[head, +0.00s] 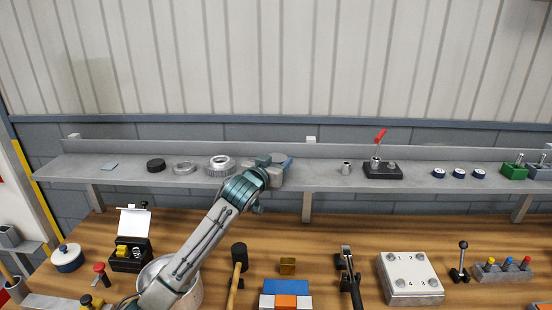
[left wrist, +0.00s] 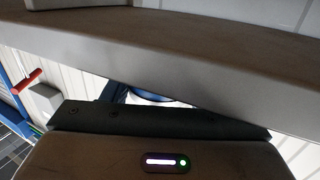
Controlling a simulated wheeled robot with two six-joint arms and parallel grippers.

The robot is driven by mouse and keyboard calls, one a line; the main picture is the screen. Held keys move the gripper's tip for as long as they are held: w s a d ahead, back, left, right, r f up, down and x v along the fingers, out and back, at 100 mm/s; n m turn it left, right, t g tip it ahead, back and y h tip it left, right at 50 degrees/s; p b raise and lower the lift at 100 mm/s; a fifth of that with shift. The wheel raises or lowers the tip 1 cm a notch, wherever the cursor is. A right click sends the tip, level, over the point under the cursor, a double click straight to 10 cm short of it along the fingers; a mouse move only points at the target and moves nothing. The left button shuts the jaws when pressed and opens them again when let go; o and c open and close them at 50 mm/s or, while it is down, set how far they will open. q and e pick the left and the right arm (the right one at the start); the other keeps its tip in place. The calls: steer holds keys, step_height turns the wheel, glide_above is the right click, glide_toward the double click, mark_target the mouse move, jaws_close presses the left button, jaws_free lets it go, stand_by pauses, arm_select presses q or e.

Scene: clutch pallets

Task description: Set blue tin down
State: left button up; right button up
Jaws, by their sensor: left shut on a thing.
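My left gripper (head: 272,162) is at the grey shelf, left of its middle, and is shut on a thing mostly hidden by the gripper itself. A small blue part (head: 287,163) shows at its right side in the head view. In the left wrist view a white and dark blue round piece, the blue tin (left wrist: 150,98), shows just past the gripper body. I cannot tell whether it touches the shelf. Three small blue and white tins (head: 459,173) stand in a row on the shelf to the right. My right gripper is not in view.
The shelf (head: 325,178) has free room right of my gripper, before a metal cylinder (head: 346,168) and a red-handled lever block (head: 382,170). Left are a ridged ring (head: 220,166), a plain ring and a black disc. Below, the wooden bench holds a mallet (head: 237,262) and a numbered plate (head: 409,278).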

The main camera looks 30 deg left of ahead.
arm_select(q)
steer(key=o, duration=0.6)
steer(key=shift+f, duration=0.15)
steer(key=o, duration=0.4)
steer(key=shift+s, duration=0.2)
steer(key=shift+s+d+r+b, duration=0.25)
steer(key=shift+s+b, duration=0.5)
steer(key=shift+s, duration=1.15)
steer(key=shift+s+d+r+b, duration=0.1)
steer(key=shift+s+d+b, duration=0.5)
steer(key=shift+s, duration=1.35)
steer(key=shift+s+d+r+b, duration=0.1)
steer(key=shift+s+b, duration=0.8)
steer(key=shift+s, duration=1)
